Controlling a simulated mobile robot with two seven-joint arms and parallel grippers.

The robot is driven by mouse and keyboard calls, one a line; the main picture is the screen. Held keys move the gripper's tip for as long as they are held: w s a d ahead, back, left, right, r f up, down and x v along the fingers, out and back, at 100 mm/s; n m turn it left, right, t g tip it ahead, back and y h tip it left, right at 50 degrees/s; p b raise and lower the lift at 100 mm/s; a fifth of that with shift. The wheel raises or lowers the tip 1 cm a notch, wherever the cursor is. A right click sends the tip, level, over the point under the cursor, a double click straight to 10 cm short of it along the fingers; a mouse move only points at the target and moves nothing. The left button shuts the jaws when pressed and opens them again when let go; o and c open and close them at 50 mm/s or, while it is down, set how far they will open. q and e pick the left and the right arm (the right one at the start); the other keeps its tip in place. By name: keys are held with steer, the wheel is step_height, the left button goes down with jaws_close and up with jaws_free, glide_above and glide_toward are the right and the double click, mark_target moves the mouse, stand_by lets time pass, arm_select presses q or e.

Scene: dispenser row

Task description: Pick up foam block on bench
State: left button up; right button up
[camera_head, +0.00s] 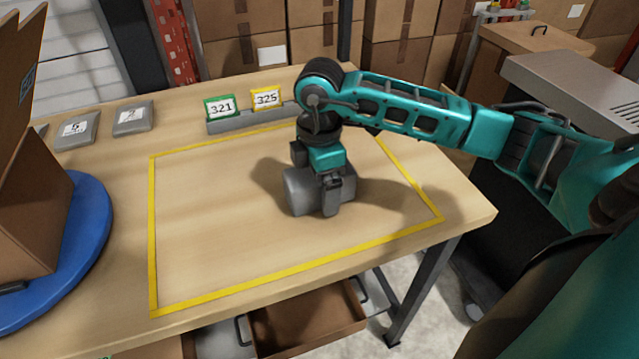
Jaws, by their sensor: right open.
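A grey foam block (299,191) sits on the wooden bench (220,230), inside the yellow taped rectangle. My right gripper (329,205) points down at the block, with its jaws open. One finger shows in front of the block's right part; the other finger is hidden. I cannot tell whether the fingers touch the block. The gripper and wrist cover part of the block's top and right side. My left gripper is out of view.
A cardboard box (35,210) stands on a blue round turntable (88,235) at the left. Grey labelled pads lie at the back left. The rectangle's left half is clear.

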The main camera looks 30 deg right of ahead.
steer(key=shift+c, duration=0.2)
steer(key=c, duration=1)
steer(key=shift+r, duration=0.15)
